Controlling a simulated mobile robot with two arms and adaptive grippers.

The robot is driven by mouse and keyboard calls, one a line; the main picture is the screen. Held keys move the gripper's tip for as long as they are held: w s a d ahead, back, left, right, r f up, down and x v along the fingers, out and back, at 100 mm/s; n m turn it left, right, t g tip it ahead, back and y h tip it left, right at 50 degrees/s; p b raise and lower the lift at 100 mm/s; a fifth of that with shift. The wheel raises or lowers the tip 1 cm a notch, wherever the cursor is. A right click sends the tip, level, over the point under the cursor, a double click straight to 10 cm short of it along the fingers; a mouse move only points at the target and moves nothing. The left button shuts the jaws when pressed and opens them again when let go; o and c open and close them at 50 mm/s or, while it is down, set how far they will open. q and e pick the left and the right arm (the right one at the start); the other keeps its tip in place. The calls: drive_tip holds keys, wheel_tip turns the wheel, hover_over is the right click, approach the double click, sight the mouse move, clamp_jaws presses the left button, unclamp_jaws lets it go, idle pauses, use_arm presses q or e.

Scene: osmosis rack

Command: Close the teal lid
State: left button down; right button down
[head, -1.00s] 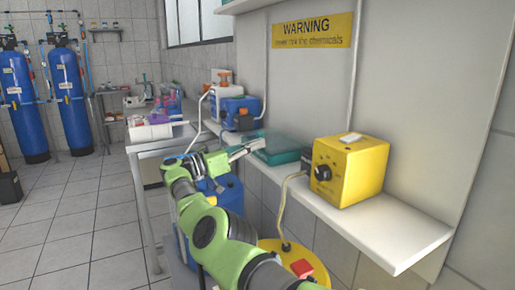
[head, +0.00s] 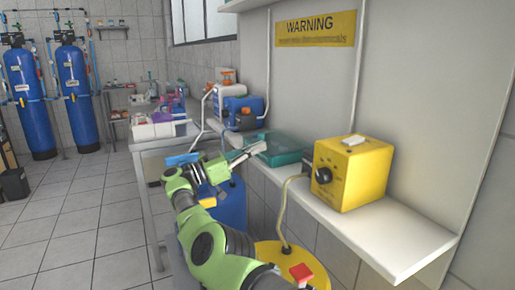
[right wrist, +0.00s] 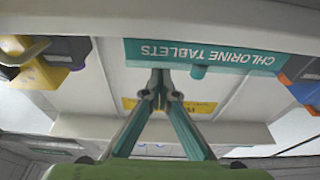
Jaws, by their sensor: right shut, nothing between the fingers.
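The teal box (head: 285,157) sits on the white shelf, left of the yellow pump. Its lid (head: 284,143) looks low and roughly flat, but I cannot tell whether it is fully closed. In the right wrist view the box front (right wrist: 225,54) reads CHLORINE TABLETS upside down, with a small teal tab (right wrist: 198,71) at its edge. My right gripper (head: 262,147) is at the left side of the box in the head view. It shows in the right wrist view (right wrist: 159,78) with fingertips together and empty, close to the box front. Contact is unclear. My left gripper is not visible.
The yellow pump (head: 353,174) with a black dial stands right of the box on the shelf (head: 400,232). Blue and white canisters (head: 241,107) stand beyond the box. A blue drum (head: 228,205) and a yellow-lidded container (head: 285,255) are below the shelf.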

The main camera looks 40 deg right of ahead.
drive_tip(key=shift+f, duration=0.4)
wheel_tip(320, 180, up, 11)
drive_tip(key=shift+f, duration=0.1)
